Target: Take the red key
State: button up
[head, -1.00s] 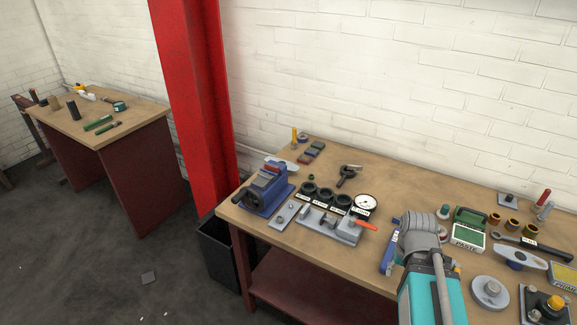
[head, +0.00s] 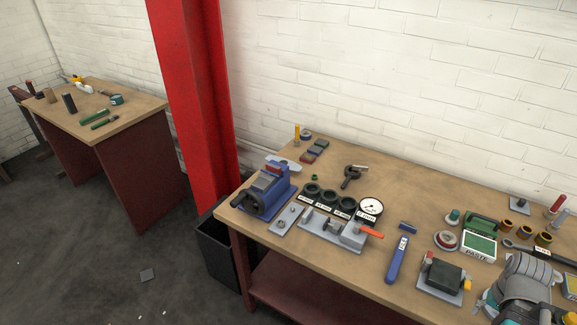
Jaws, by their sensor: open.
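No object in the head view shows clearly as a key. A small red part (head: 430,257) stands at the left end of a dark block on a grey plate (head: 437,290), at the front of the bench. It is too small to tell whether it is a key. A red-handled tool (head: 557,205) stands at the far right of the bench. Only a grey part of my arm shows at the lower right; my gripper's fingertips are not in view.
The workbench (head: 400,175) holds a blue vise (head: 265,195), a clamp fixture (head: 335,230), a dial gauge (head: 370,208), a blue tool (head: 397,262) and a green paste box (head: 478,245). Its back middle is clear. A red column (head: 190,90) stands left.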

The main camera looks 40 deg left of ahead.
aim_at(276, 169)
jog(key=z, duration=0.95)
jog(key=k, duration=1.05)
jog(key=u, duration=1.3)
jog(key=i, duration=0.15)
